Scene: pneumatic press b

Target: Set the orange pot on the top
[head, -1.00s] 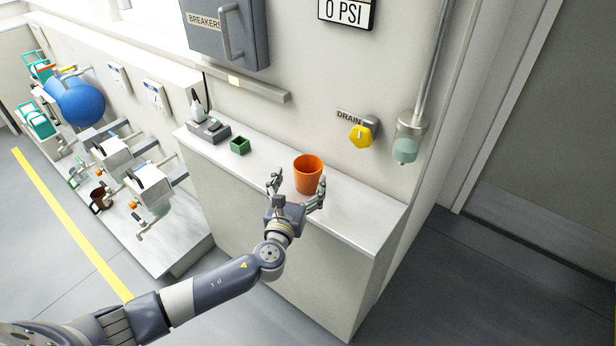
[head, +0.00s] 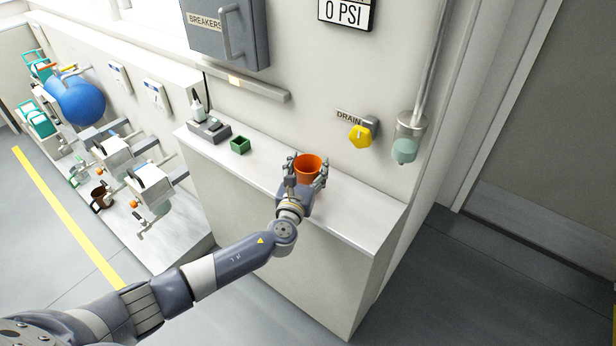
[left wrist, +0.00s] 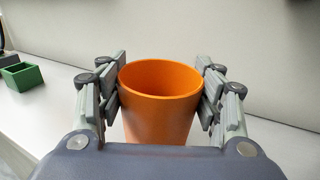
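The orange pot (head: 308,168) stands upright on the pale top (head: 352,217) of a long cabinet, near the wall. My left gripper (head: 307,167) is at the pot, with one finger on each side. In the left wrist view, the orange pot (left wrist: 160,105) is between the finger pads of my left gripper (left wrist: 161,88), which appear to touch its sides below the rim. The pot's lower part is hidden by the gripper's palm there. I cannot see any lift off the surface. My right gripper is not in view.
A green box (head: 240,146) and a grey device (head: 209,131) with a white bottle stand to the left on the cabinet top. A yellow drain knob (head: 361,136) and a pipe end (head: 405,148) jut from the wall. The cabinet top right of the pot is clear.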

